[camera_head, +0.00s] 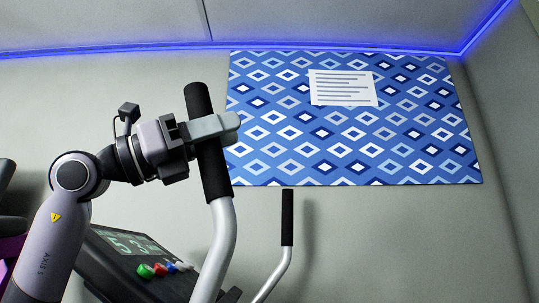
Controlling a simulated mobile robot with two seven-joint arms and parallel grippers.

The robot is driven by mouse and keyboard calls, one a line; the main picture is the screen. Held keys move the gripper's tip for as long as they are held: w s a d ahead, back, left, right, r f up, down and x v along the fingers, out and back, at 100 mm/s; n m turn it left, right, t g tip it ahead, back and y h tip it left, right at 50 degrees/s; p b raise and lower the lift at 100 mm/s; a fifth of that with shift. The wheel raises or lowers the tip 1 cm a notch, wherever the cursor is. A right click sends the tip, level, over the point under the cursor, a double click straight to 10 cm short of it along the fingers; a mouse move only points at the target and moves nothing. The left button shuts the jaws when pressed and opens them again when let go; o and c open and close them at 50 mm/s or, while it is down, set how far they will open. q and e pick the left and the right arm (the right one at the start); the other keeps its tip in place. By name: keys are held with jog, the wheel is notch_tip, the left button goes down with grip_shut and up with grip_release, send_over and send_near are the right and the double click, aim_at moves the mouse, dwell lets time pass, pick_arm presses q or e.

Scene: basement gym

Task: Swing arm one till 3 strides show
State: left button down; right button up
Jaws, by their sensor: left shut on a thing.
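The near swing arm (216,240) of an exercise machine is a silver tube with a black grip (214,174), standing up left of centre. My left gripper (212,128) is shut around the upper part of that grip, and its fingers hide a band of it. A second swing arm (287,219), also silver with a black grip, stands farther back to the right, apart from my gripper. The console display (125,243) at lower left shows pale digits at a slant; I cannot read them surely. My right gripper is not in view.
A blue diamond-patterned panel (350,150) with a white sheet (343,87) is on the wall behind. The space right of the second swing arm is clear.

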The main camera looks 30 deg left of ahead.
pick_arm(q)
jog(key=shift+s+a+r+t, duration=0.1)
jog(key=shift+s+a+t, duration=0.1)
jog(key=shift+s+a, duration=0.3)
jog(key=shift+s+a+r+t, duration=0.1)
jog(key=shift+s+a+t, duration=0.15)
jog(key=shift+a, duration=0.4)
jog(key=shift+d, duration=0.15)
